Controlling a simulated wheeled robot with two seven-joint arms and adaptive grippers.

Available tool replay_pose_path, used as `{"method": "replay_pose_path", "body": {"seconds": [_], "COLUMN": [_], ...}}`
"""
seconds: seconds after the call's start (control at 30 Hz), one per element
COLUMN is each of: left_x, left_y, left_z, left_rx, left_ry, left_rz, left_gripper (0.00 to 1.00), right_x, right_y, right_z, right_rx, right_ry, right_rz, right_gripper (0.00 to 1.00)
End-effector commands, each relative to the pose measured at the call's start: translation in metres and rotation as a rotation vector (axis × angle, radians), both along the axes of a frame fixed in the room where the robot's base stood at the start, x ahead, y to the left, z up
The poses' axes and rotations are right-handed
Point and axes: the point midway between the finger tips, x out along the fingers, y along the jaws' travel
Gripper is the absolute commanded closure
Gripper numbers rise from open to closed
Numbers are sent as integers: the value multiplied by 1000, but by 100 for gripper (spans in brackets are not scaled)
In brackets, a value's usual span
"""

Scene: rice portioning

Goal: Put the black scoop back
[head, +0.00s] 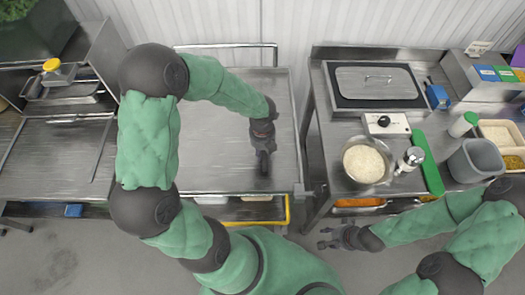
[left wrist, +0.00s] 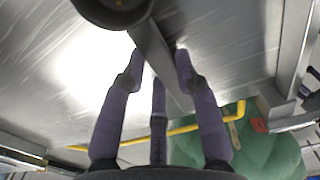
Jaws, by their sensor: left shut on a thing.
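My left gripper (head: 263,158) is over the bare steel cart top in the head view, pointing down. In the left wrist view its purple-grey fingers (left wrist: 160,72) are shut on the flat grey handle (left wrist: 153,48) of the black scoop. The scoop's dark round bowl (left wrist: 112,10) is at the top edge of that view, partly cut off. In the head view I cannot separate the scoop from the dark gripper. My right gripper (head: 330,239) is empty, its fingers apart, in front of the right-hand counter.
The steel cart top (head: 215,150) is clear and has a raised rail at the back. On the right counter stand a bowl of rice (head: 366,162), a shaker (head: 411,158), a green board (head: 428,165) and a grey bin (head: 474,160). A gap separates cart and counter.

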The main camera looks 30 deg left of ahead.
Motion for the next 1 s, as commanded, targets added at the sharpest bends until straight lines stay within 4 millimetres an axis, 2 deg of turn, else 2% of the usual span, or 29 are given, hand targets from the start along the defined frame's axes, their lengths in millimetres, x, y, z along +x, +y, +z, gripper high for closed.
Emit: {"method": "replay_pose_path", "body": {"seconds": [0.3, 0.33, 0.4, 0.77, 0.87, 1.0], "left_x": [0, 0, 0, 0, 1, 2], "left_y": [0, 0, 0, 0, 0, 0], "left_z": [-2, -2, -1, 0, 8, 31], "left_rx": [0, 0, 1, 1, 1, 1], "left_ry": [0, 0, -1, -1, -2, -5], "left_rz": [0, 0, 0, 0, 0, 0], "left_gripper": [100, 63, 45, 45, 45, 45], "right_x": [0, 0, 0, 0, 0, 0], "right_y": [0, 0, 0, 0, 0, 0], "right_z": [-1, 0, 0, 1, 4, 12], "right_rx": [0, 0, 0, 0, 0, 0], "right_ry": [0, 0, 0, 0, 0, 0], "right_rz": [0, 0, 0, 0, 0, 0], "right_gripper": [60, 60, 60, 60, 60, 60]}}
